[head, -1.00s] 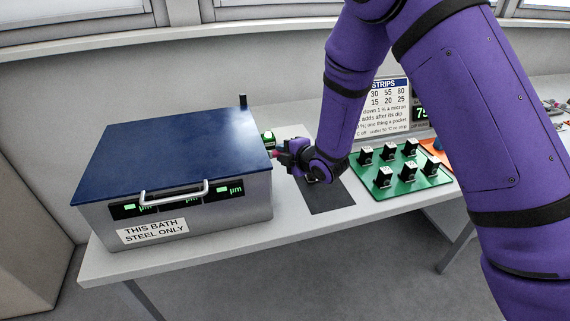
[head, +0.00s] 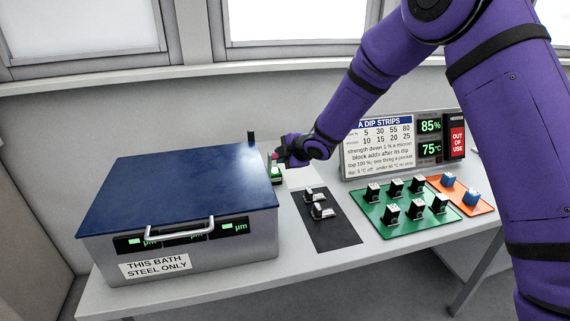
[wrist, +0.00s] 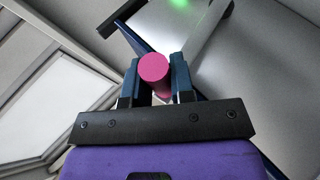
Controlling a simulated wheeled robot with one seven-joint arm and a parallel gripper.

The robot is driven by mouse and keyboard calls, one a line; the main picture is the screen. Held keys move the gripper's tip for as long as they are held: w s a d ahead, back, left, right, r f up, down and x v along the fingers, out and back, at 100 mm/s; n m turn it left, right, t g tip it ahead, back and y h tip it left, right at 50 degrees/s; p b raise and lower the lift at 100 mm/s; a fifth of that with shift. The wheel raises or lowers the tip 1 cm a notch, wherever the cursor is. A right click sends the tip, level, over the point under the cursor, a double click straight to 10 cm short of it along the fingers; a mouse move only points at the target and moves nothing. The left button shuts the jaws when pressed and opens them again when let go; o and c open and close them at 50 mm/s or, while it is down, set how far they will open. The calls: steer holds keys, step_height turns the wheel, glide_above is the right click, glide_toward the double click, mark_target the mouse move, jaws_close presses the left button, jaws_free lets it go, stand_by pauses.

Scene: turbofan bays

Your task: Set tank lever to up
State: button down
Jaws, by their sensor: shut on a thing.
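The tank (head: 245,222) is a grey box with a blue lid (head: 180,180), at the left of the bench in the head view. Its lever ends in a pink knob (head: 274,156) at the tank's right side, near the back corner. My gripper (head: 279,158) is shut on this knob, which sits above a small green-lit box (head: 276,173). The wrist view shows the round pink knob (wrist: 153,67) between the two blue fingers of my gripper (wrist: 155,80). The lever's shaft is mostly hidden, so its exact angle cannot be told.
A dark mat (head: 325,238) with two small metal-and-black pieces lies right of the tank. Beyond are a green tray (head: 405,228) of several black-topped blocks, an orange tray (head: 477,205) with blue blocks, and a sign board (head: 378,150) behind. A black post (head: 251,137) rises at the lid's back corner.

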steer(key=shift+w+a+r, duration=0.15)
steer(key=shift+w+r, duration=0.1)
steer(key=shift+w, duration=0.5)
steer(key=shift+r, duration=0.1)
steer(key=c, duration=1)
jaws_free()
steer(key=shift+w+a, duration=0.1)
steer(key=v, duration=1)
steer(key=shift+s+d+r, duration=0.1)
steer(key=shift+s+d, duration=0.15)
steer(key=shift+s, duration=0.05)
